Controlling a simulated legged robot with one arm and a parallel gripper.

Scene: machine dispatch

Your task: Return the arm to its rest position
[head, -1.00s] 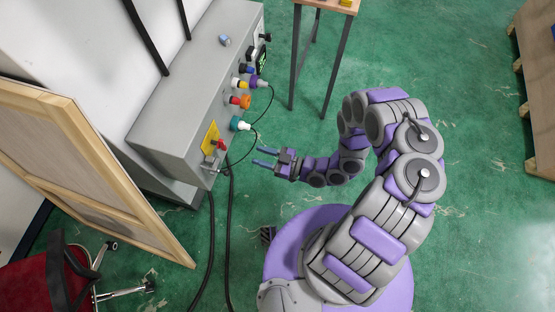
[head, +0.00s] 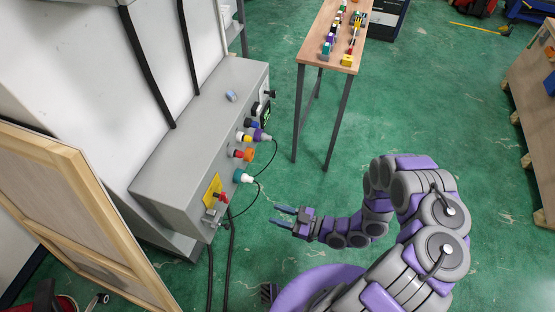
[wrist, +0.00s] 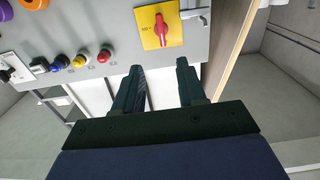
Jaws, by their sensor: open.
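My gripper (head: 285,216) is open and empty in the head view, in the air to the right of the grey control box (head: 165,180). A clear gap separates it from the box. My grey and purple arm is folded, with its forearm pointing left toward the box. In the wrist view the two dark fingers (wrist: 157,88) stand apart with nothing between them. Beyond them is the box front with a red rotary switch on a yellow plate (wrist: 147,34). The yellow plate also shows in the head view (head: 211,188).
A wooden-topped table (head: 310,45) with small coloured parts stands behind. Black cables (head: 231,262) hang from the box near my gripper. A wood-framed panel (head: 75,215) stands at left and a wooden bench (head: 535,100) at right. Green floor between is clear.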

